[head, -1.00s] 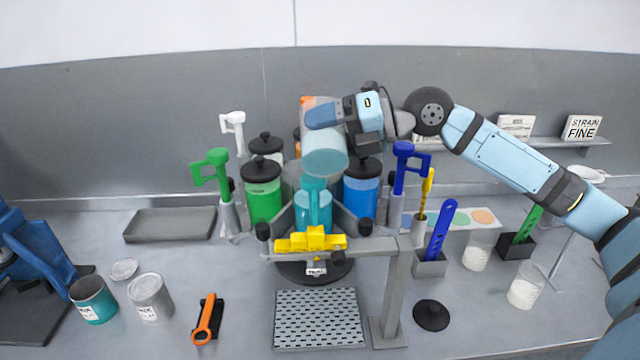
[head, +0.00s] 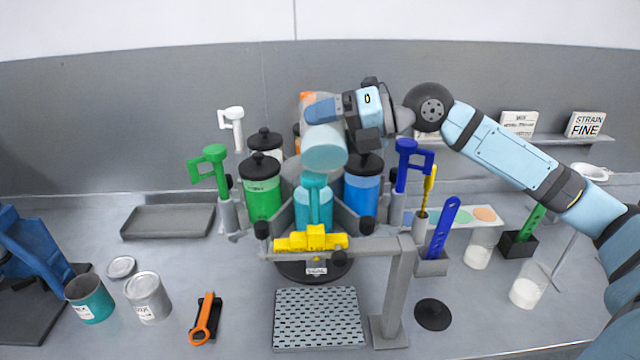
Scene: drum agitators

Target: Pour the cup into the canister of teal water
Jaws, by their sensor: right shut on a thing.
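My right gripper (head: 328,112) is shut on a translucent cup (head: 324,150). The cup is tilted, its pale teal round end facing forward and down, above the canister of teal water (head: 313,208). That canister stands at the front of the carousel without a black lid, with a teal part at its top. I cannot make out a falling stream between cup and canister. The cup's other end is partly hidden behind my gripper. My left gripper is not in view.
Lidded green (head: 262,190) and blue (head: 362,188) canisters flank the teal one. A yellow bar piece (head: 310,239) on a grey stand is in front. Green (head: 209,170) and blue (head: 408,165) handles stand at the sides. An open teal tin (head: 90,299) is front left.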

